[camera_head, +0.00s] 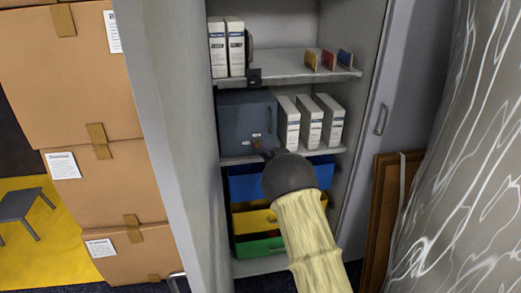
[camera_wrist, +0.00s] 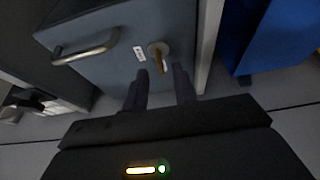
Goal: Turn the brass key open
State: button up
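The brass key (camera_wrist: 160,64) sits in a round lock on the front of a blue-grey cabinet box (camera_wrist: 112,48). A metal bar handle (camera_wrist: 85,50) and a small white label (camera_wrist: 139,53) are on the same face. The box (camera_head: 245,112) stands on a shelf in the head view, where I cannot make out the key. My gripper (camera_wrist: 160,73) is open, its two dark fingers apart. In the wrist view its fingertips appear on either side of the key's lower end; I cannot tell the depth between them. In the head view my forearm hides part of the shelf front.
White binders (camera_head: 311,120) stand right of the box. Blue (camera_head: 245,185), yellow (camera_head: 252,220) and green (camera_head: 258,247) bins are below. An open cabinet door (camera_head: 390,110) is at right, and stacked cartons (camera_head: 85,90) are at left.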

aim_at(258, 145)
jog(key=x, duration=0.3)
jog(key=shift+w+a, duration=0.15)
jog(key=shift+w, duration=0.05)
grip_shut()
